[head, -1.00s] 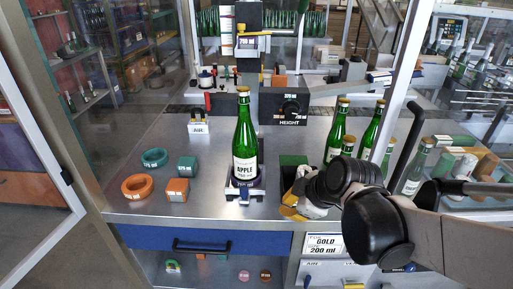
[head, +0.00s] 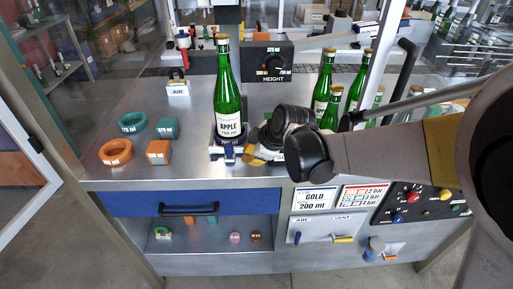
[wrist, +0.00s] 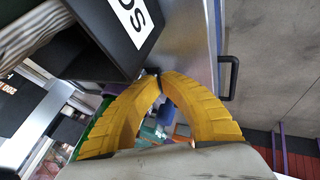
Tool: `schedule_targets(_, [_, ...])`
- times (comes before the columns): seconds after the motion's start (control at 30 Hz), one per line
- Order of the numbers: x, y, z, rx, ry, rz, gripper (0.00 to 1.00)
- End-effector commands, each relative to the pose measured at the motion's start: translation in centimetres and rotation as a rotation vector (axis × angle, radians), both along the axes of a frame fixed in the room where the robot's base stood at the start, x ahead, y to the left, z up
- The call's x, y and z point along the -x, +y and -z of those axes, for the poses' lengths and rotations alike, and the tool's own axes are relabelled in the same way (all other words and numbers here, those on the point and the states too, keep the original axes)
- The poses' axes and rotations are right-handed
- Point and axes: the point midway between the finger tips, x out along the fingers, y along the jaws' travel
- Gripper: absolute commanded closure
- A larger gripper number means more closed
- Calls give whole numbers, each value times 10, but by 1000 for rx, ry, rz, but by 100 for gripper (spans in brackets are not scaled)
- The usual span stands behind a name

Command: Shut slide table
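The slide table (head: 222,155) is a small carriage with a blue part at its front, near the front edge of the steel bench. A green bottle (head: 228,100) labelled APPLE stands upright on it in a dark round holder. My gripper (head: 250,158) has yellow fingers and is just right of the carriage's front; I cannot tell whether they touch. In the wrist view, the yellow fingers (wrist: 159,74) meet at their tips, with nothing seen held. The far part of the slide is hidden behind the bottle.
Several green bottles (head: 325,85) stand right of my gripper. A dark block with a white label (wrist: 115,35) is close beside my fingers in the wrist view. A blue drawer with a black handle (head: 188,209) is below the bench edge. Orange and teal pieces lie left.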

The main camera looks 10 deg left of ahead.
Motion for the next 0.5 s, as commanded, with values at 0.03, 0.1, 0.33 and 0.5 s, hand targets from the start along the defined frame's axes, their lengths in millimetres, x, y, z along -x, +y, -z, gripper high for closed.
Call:
schedule_targets(0.03, [-3, 0, 1, 0, 0, 0, 100])
schedule_targets(0.1, [-5, 1, 0, 0, 0, 0, 100])
schedule_targets(0.33, [-6, 1, -1, 0, 0, 0, 100])
schedule_targets(0.5, [-11, 2, -1, 0, 0, 0, 100])
